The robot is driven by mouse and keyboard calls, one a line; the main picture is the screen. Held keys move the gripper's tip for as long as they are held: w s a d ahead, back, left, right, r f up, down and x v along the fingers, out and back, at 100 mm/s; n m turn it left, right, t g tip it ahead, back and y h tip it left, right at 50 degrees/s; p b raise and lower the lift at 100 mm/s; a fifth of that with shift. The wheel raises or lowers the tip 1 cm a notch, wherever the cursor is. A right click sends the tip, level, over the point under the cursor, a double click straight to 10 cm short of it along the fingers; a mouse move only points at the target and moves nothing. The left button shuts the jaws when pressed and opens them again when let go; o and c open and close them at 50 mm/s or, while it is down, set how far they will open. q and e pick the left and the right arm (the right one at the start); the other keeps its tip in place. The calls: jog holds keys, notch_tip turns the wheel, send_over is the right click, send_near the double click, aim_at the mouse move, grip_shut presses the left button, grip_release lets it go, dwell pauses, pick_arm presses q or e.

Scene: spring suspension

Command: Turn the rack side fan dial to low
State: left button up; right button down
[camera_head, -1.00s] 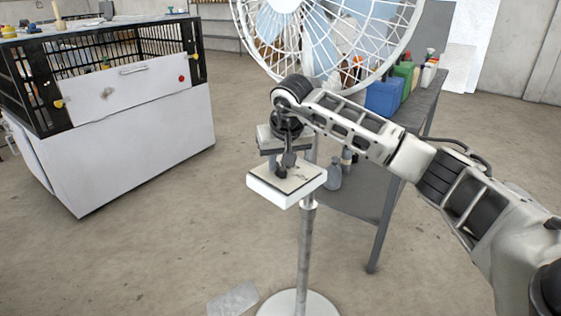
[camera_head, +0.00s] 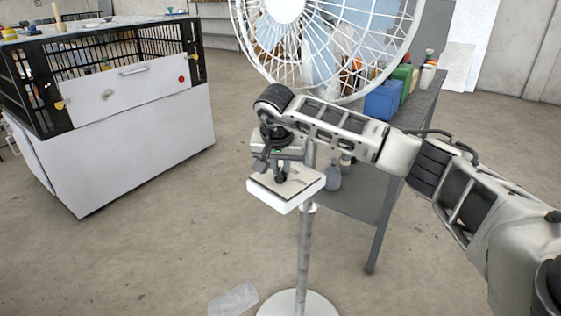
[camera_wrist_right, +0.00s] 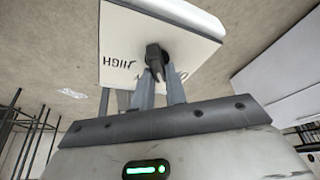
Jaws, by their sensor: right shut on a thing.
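The fan's control box (camera_head: 268,197) is a white box with a light top panel, fixed on the fan's pole. It carries a dark dial (camera_wrist_right: 154,56), which shows in the right wrist view with its pointer end between my fingertips. The word HIGH is printed upside down left of the dial; other lettering is partly hidden behind the fingers. My right gripper (camera_wrist_right: 158,80) is shut on the dial; in the head view the gripper (camera_head: 273,172) is over the box from above, and the dial is hard to make out there. My left gripper is not in view.
The white fan cage (camera_head: 330,45) rises behind my right arm. A grey table (camera_head: 365,205) with a blue container (camera_head: 383,100) and several bottles stands behind the pole. A white cabinet with a black mesh top (camera_head: 130,125) is at left.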

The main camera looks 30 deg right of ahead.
jog(key=m+g+h+p, duration=0.1)
jog(key=m, duration=0.3)
jog(key=shift+r, duration=0.15)
jog(key=shift+s+m+g+p, duration=0.1)
jog(key=shift+m+g+p, duration=0.6)
jog(key=shift+m, duration=0.8)
jog(key=c, duration=1.4)
grip_release()
jog(key=shift+d, duration=0.1)
jog(key=shift+c, duration=0.2)
jog(key=v, duration=1.5)
jog(key=shift+a+r+b, duration=0.25)
jog(key=shift+a+b, duration=0.1)
jog(key=shift+a, duration=0.1)
jog(key=shift+a+f, duration=0.1)
